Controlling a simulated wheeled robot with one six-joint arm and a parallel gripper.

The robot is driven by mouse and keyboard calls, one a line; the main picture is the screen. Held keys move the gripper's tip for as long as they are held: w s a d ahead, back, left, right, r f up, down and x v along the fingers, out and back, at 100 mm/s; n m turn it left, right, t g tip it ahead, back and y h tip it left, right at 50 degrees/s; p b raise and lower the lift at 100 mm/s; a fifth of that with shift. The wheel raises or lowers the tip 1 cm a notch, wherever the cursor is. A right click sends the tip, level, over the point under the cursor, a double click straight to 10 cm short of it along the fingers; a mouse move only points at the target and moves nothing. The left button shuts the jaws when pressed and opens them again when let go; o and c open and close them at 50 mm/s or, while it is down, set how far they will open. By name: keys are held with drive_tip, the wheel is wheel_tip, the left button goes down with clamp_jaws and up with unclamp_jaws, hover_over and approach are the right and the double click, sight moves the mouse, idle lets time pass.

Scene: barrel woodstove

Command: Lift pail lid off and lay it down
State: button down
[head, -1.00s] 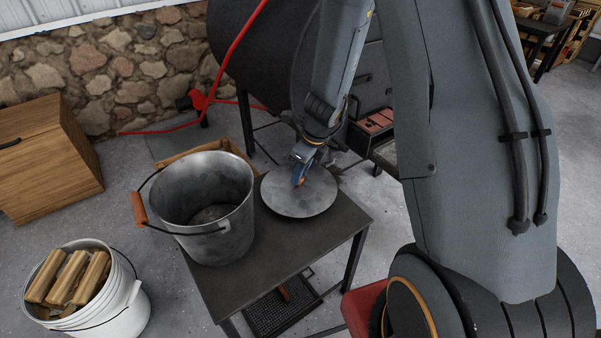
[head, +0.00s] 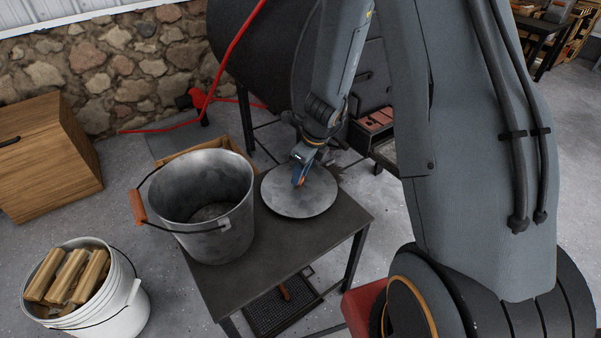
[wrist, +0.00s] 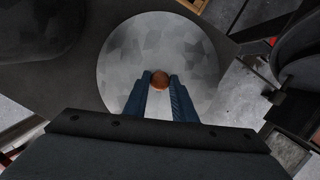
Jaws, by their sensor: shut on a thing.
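The pail lid (head: 300,201) is a round grey metal disc. It lies flat at the table's right side, just right of the pail, or so close to the surface that I see no gap. It fills the middle of the wrist view (wrist: 125,60). My gripper (head: 299,180) is over the lid, shut on its round wooden knob (wrist: 159,80), which shows between the two blue fingers in the wrist view. The metal pail (head: 203,188) stands uncovered at the table's left, with an orange-brown grip on its wire handle. Its inside looks dark and greyish at the bottom.
The dark table (head: 285,249) has bare room in front of the lid. A white bucket of split wood (head: 127,310) stands at lower left. The barrel stove (head: 262,62) and red poles (head: 237,42) are behind. A wooden box (head: 45,160) is at left.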

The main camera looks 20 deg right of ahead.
drive_tip(key=shift+f+b, duration=0.5)
drive_tip(key=shift+f, duration=0.05)
drive_tip(key=c, duration=1.4)
unclamp_jaws()
drive_tip(key=shift+r, duration=0.15)
drive_tip(key=p+v, duration=0.3)
drive_tip(key=v, duration=0.4)
drive_tip(key=shift+s+d+r, duration=0.1)
drive_tip(key=shift+s+r, duration=0.05)
drive_tip(key=shift+r, duration=0.25)
drive_tip(key=s+r+n+p, duration=0.3)
drive_tip(key=s+r+n, duration=0.4)
drive_tip(key=n, duration=0.2)
drive_tip(key=s+a+r+n+g+h+p, duration=0.1)
drive_tip(key=s+r+n+p, duration=0.2)
drive_tip(key=s+r+n, duration=0.4)
drive_tip(key=s+a+r+n+g+h+p, duration=0.1)
drive_tip(key=s+r+n+p, duration=0.2)
drive_tip(key=s+r+n, duration=0.4)
drive_tip(key=shift+s+n, duration=0.5)
drive_tip(key=shift+n, duration=0.75)
drive_tip(key=shift+s+n, duration=0.55)
drive_tip(key=shift+n, duration=0.7)
